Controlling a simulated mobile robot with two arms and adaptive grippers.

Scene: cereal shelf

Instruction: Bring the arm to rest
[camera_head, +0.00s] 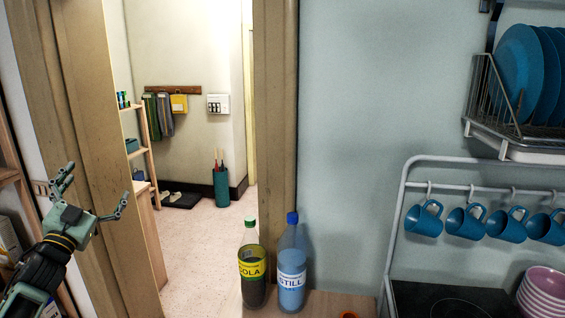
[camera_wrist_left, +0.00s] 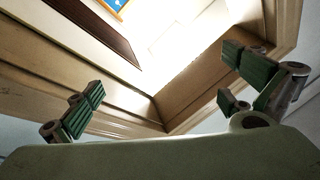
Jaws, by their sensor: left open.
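My left gripper (camera_head: 96,188) is at the left of the head view, in front of the wooden door frame. Its fingers are spread open with nothing between them. In the left wrist view the fingers of my left gripper (camera_wrist_left: 160,105) stand wide apart, with the door frame (camera_wrist_left: 195,85) and a bright area beyond. My left forearm runs to the lower left corner of the head view. My right gripper is not in view.
Blue mugs (camera_head: 466,222) hang from a rail at the right, below a dish rack (camera_head: 505,140). The doorway opens onto a hall floor (camera_head: 190,240).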

